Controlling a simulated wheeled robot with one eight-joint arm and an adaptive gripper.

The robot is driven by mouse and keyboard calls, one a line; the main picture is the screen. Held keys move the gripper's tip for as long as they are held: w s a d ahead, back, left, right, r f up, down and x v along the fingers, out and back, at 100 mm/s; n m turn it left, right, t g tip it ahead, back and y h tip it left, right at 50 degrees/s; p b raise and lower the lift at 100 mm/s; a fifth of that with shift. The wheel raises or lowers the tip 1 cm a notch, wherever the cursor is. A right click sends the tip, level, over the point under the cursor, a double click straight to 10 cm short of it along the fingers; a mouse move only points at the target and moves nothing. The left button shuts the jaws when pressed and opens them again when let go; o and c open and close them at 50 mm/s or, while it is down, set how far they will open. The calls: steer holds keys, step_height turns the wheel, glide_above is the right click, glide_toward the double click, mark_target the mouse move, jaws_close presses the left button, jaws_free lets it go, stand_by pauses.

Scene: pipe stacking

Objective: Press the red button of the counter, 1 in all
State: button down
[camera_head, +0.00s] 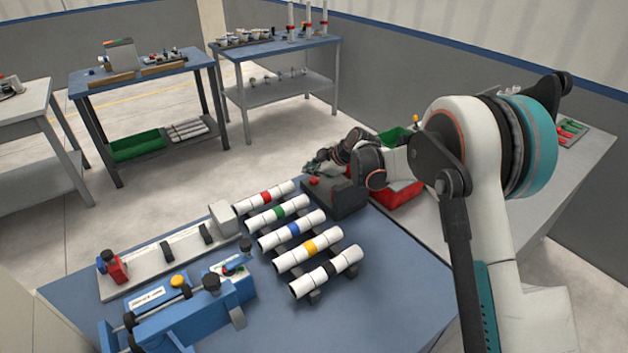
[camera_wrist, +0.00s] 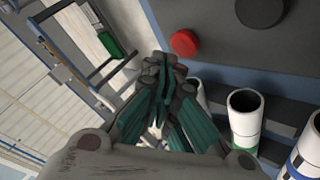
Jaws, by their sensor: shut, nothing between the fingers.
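The counter (camera_head: 338,200) is a dark grey box on the blue table, behind the row of pipes. Its red button (camera_head: 314,181) sits on its top face at the left. In the wrist view the red button (camera_wrist: 184,43) stands out from the counter's dark face (camera_wrist: 215,62), with a round black knob (camera_wrist: 260,10) to its right. My gripper (camera_head: 318,167) is shut and empty, beside the counter's back left. In the wrist view my gripper's fingertips (camera_wrist: 165,68) are together, just below and left of the button. I cannot tell whether they touch the counter.
Several white pipes with coloured bands (camera_head: 291,229) lie in a row on the blue table (camera_head: 395,290) in front of the counter. A blue fixture (camera_head: 185,318) and a grey rail (camera_head: 165,262) stand at the left. A red bin (camera_head: 402,193) is right of the counter.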

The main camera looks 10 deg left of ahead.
mark_target(313, 181)
steer(key=shift+f, duration=0.15)
stand_by(0.6)
steer(key=shift+f+b, duration=0.3)
steer(key=shift+f+b, duration=0.3)
steer(key=shift+f, duration=0.1)
stand_by(0.7)
steer(key=shift+r, duration=0.15)
steer(key=shift+r+p, duration=0.45)
steer(key=shift+r, duration=0.25)
steer(key=shift+r+p, duration=1.25)
steer(key=shift+r, duration=1.25)
